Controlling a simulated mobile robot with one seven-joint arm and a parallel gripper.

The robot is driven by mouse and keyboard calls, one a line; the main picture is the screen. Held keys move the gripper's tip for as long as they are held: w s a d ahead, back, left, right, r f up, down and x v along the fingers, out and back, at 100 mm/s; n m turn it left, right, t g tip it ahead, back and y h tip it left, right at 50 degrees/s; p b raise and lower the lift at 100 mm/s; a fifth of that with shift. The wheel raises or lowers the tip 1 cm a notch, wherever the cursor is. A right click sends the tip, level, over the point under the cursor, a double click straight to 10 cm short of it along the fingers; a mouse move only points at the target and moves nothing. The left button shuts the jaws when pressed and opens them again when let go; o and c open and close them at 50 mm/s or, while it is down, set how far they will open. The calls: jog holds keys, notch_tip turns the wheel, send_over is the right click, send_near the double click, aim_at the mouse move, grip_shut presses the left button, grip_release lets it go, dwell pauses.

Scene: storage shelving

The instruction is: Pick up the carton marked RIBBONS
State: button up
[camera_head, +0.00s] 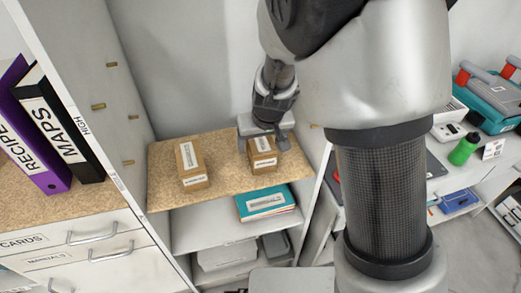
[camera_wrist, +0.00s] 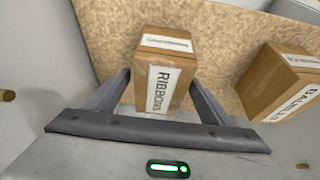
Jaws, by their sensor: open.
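The carton marked RIBBONS (camera_wrist: 161,88) is a brown box with white label strips, its lettering readable in the wrist view. In the head view this carton (camera_head: 263,161) is on the right part of a tan shelf board (camera_head: 224,180). My gripper (camera_head: 266,139) is over it from above and behind, hiding part of its top. In the wrist view my open gripper (camera_wrist: 159,76) has one finger on each side of the carton, with the carton between them. I cannot tell whether either finger touches it.
A second brown carton (camera_head: 191,163) stands to the left on the same board; its label in the wrist view (camera_wrist: 281,82) reads roughly BAUBLES. Shelf side walls rise left and right. A teal folder stack (camera_head: 266,203) lies on the shelf below. Binders (camera_head: 62,130) stand further left.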

jog(key=c, duration=1.2)
